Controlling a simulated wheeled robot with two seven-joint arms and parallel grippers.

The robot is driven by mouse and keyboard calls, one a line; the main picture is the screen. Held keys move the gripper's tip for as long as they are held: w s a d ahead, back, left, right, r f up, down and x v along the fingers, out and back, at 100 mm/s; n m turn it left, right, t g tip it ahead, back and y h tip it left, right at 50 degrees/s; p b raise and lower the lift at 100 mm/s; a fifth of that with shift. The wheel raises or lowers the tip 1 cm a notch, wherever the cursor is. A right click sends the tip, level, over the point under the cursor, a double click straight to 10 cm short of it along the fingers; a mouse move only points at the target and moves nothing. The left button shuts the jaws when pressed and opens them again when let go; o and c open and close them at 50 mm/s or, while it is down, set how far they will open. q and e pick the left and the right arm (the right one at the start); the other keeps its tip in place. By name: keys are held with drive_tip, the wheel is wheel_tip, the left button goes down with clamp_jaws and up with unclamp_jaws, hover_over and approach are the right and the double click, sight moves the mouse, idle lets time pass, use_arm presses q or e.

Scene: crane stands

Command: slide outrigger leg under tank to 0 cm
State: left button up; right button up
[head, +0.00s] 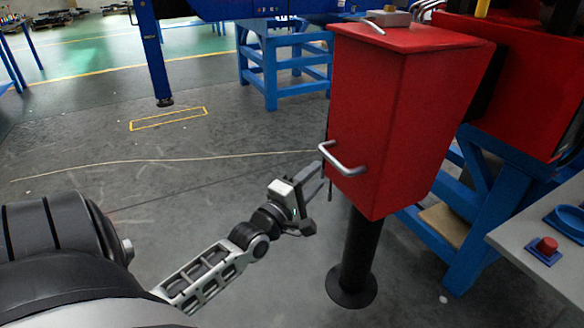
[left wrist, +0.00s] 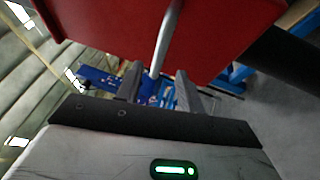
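The red tank (head: 385,105) is a tall box with a bent metal handle (head: 345,162) low on its left face. A black round leg (head: 357,250) with a disc foot (head: 351,287) stands under it, the foot at floor level. My left gripper (head: 318,180) is just left of the handle, fingers pointing at it. In the left wrist view the gripper (left wrist: 158,88) is open, and the handle bar (left wrist: 165,40) reaches down between the two fingers, with gaps showing on both sides. The red tank (left wrist: 110,35) fills the top there. The leg's upper end is hidden. My right gripper is out of view.
A blue frame stand (head: 285,65) is behind, and another blue support (head: 480,190) stands right of the tank. A table (head: 515,235) with a red button (head: 547,245) is at the right edge. The floor left of the leg is clear.

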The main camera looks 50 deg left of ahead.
use_arm(q)
drive_tip(key=v, duration=0.7)
drive_tip(key=shift+s, duration=0.4)
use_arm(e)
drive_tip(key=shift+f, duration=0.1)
use_arm(q)
drive_tip(key=s+d+f+m+g+h+p, duration=0.1)
drive_tip(key=s+d+f+m+g, duration=0.2)
drive_tip(key=d+m, duration=0.4)
drive_tip(key=s+d+f+m+g+h+p, duration=0.2)
drive_tip(key=s+d+f+m+g, duration=0.1)
drive_tip(key=d+m, duration=0.4)
drive_tip(key=s+d+f+m+g+h+p, duration=0.1)
drive_tip(key=s+d+f+m+g+h, duration=0.1)
drive_tip(key=d+m, duration=0.6)
drive_tip(key=shift+s+d+f+g+p, duration=0.4)
drive_tip(key=shift+s+d+f+g, duration=0.25)
drive_tip(key=shift+d+g, duration=0.1)
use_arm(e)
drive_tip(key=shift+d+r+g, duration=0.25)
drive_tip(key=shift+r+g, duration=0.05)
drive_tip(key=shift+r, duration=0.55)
